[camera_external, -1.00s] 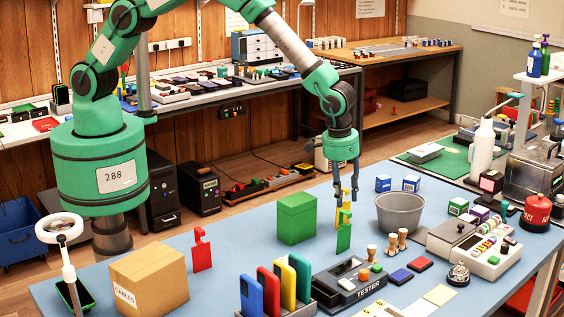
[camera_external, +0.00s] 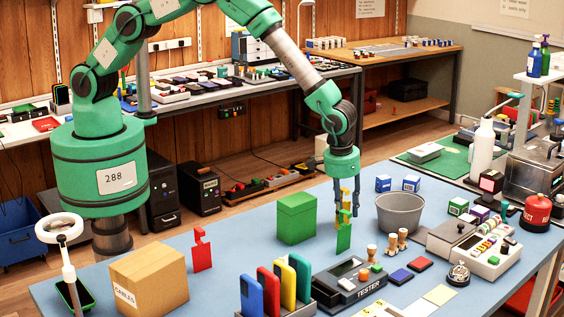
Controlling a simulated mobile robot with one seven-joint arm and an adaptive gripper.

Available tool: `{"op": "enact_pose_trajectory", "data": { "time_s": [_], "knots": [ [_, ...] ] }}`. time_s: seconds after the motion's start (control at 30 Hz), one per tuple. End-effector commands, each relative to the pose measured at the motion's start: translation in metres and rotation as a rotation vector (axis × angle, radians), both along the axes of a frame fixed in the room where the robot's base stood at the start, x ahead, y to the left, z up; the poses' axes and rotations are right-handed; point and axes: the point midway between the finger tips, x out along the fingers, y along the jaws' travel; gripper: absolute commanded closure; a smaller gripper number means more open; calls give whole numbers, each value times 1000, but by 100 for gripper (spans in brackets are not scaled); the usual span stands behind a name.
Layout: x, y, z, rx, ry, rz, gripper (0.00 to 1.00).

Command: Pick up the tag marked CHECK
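A red tag (camera_external: 202,251) stands upright on the blue table, left of the green box. A green tag (camera_external: 344,239) stands right of the green box, with a yellow tag (camera_external: 346,216) showing just above and behind it in the picture. The lettering on the tags is too small to read, so I cannot tell which is marked CHECK. My gripper (camera_external: 347,203) points down over the yellow and green tags. Its fingers are apart, with the yellow tag's upper part showing between them. Contact is not clear.
Close by stand a green box (camera_external: 297,219), a grey bowl (camera_external: 400,213), a tester (camera_external: 349,285) and small wooden-handled stamps (camera_external: 392,243). A cardboard box (camera_external: 150,280) and a rack of coloured phones (camera_external: 285,285) are nearer. Bare table lies around the red tag.

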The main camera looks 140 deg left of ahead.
Motion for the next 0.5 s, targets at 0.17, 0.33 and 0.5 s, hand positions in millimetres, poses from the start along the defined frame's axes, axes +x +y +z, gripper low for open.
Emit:
{"op": "enact_pose_trajectory", "data": {
  "time_s": [0.17,0.33,0.5],
  "knots": [
    [0,2,-20,0,0,0,67],
    [1,3,-24,0,-1,0,67],
    [0,3,-24,0,-1,0,67]
  ]
}}
